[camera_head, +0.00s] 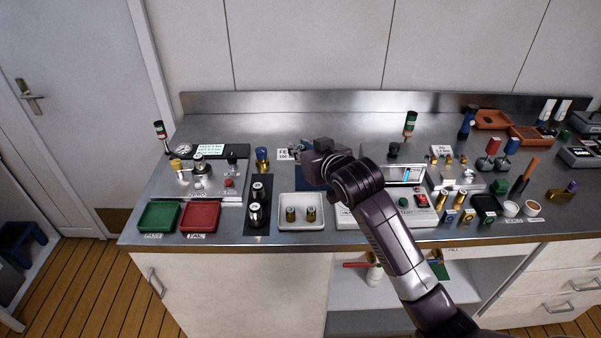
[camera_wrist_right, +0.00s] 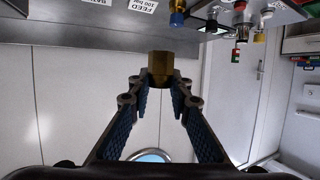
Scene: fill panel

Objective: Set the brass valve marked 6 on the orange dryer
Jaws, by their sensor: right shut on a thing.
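My right gripper (camera_head: 308,152) is over the middle of the steel bench, with its arm coming in from the lower right. In the wrist view the right gripper (camera_wrist_right: 160,97) is shut on a brass fitting (camera_wrist_right: 160,67) at its blue-padded fingertips. No number can be read on the fitting, and in the head view the gripper hides it. Two more brass valves (camera_head: 291,214) (camera_head: 311,213) stand upright in a white tray (camera_head: 301,198). I cannot tell which thing is the orange dryer; orange-brown trays (camera_head: 492,119) (camera_head: 529,136) are at the back right. My left gripper is not in view.
A green tray (camera_head: 158,217) and a red tray (camera_head: 200,217) lie at the front left. A gauge panel (camera_head: 206,177) stands behind them. Dark cylinders (camera_head: 256,213) stand left of the white tray. Screens, bottles and small parts crowd the right side.

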